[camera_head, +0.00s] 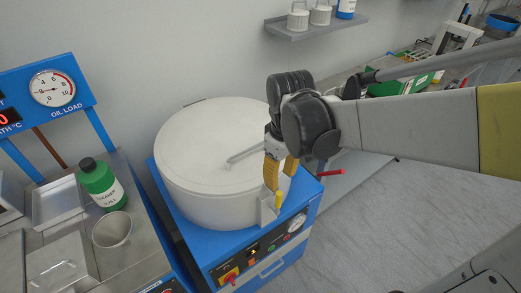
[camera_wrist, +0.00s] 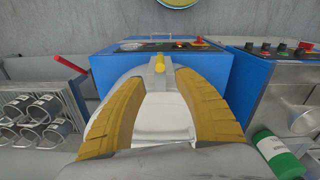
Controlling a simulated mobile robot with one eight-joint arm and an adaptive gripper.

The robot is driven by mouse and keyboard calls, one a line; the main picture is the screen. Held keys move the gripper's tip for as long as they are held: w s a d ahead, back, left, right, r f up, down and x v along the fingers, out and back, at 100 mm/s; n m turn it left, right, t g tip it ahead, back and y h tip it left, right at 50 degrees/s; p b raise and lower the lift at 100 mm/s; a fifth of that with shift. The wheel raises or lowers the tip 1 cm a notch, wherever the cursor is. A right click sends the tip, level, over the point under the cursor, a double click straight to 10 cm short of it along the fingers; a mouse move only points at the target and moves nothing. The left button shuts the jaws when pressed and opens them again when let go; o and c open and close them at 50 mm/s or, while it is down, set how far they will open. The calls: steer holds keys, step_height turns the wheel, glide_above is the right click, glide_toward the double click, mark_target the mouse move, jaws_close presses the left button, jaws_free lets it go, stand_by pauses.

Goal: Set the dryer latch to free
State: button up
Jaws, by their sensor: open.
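The dryer is a round white drum with a flat white lid (camera_head: 215,145) on a blue base. Its latch (camera_head: 278,201) is a yellow-tipped piece at a grey bracket on the drum's front edge. In the wrist view the yellow latch tip (camera_wrist: 159,66) stands between and just beyond my fingers. My gripper (camera_head: 281,178) has yellow fingers and hangs over the drum's front edge, close to the latch. In the wrist view my gripper (camera_wrist: 160,88) is open, with nothing between its pads. I cannot tell whether either finger touches the latch.
The dryer's control panel (camera_head: 260,250) is on the base front. A red lever (camera_head: 332,172) sticks out at the base's right. A wall shelf (camera_head: 315,28) is above. Floor at right is clear.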

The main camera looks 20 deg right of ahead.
mark_target(279, 201)
steer(key=shift+f, duration=0.5)
step_height(279, 201, down, 10)
steer(key=b, duration=0.4)
jaws_close()
